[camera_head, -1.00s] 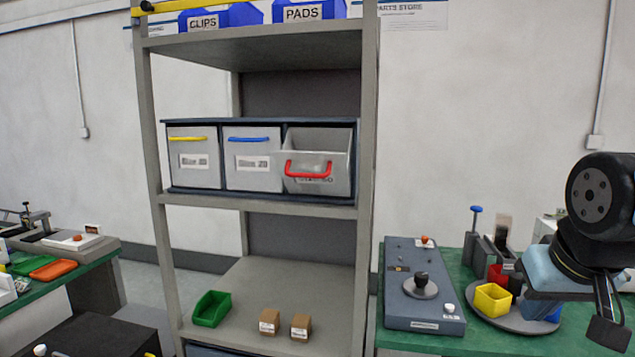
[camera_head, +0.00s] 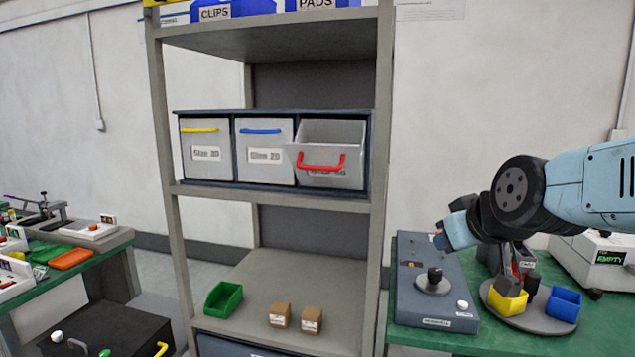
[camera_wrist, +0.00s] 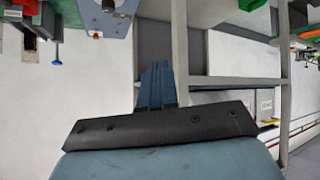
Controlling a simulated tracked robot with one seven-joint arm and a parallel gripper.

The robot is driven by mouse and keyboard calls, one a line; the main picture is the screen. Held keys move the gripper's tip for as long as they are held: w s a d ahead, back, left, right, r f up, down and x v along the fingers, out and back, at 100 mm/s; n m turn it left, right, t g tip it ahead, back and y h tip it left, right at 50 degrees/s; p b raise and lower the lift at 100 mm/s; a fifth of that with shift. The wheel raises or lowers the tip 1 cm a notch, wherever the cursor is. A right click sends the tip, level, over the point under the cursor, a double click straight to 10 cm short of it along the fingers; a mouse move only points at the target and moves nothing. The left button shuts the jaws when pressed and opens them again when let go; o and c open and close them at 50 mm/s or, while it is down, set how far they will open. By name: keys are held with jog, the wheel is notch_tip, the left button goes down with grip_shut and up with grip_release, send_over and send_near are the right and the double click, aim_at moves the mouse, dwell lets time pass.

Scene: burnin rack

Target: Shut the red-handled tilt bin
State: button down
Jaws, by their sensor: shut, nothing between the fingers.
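The red-handled tilt bin (camera_head: 333,167) is the right one of three grey bins in a dark frame on the rack's middle shelf. It is tilted open, its front leaning out and its top gaping. Its red handle (camera_head: 321,166) crosses the front and partly covers the label. The yellow-handled bin (camera_head: 207,165) and blue-handled bin (camera_head: 264,165) beside it are shut. My gripper's fingers (camera_wrist: 157,68) are together and empty in the wrist view. In the head view my arm is over the right bench, well right of the bin and apart from it.
The rack's right post (camera_head: 381,150) stands between the bin and my arm. The right bench holds a grey control box (camera_head: 432,305), a yellow cup (camera_head: 507,303) and a blue cup (camera_head: 563,304). A green tray (camera_head: 224,298) and two small cartons sit on the lower shelf.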

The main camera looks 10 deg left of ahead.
jog(key=w+a+r+n+t+y, duration=0.1)
jog(key=w+a+n+t, duration=0.15)
jog(key=a, duration=0.35)
jog(key=w+a+r+n+t+y, duration=0.1)
jog(key=w+a+n, duration=0.1)
jog(key=w+a, duration=0.25)
jog(key=n+t+h, duration=0.7)
jog(key=t+h, duration=0.1)
jog(key=t, duration=0.3)
send_near(329, 155)
jog(key=w, duration=0.2)
jog(key=a+r, duration=0.1)
jog(key=shift+w+m, duration=0.25)
jog(key=shift+w, duration=0.15)
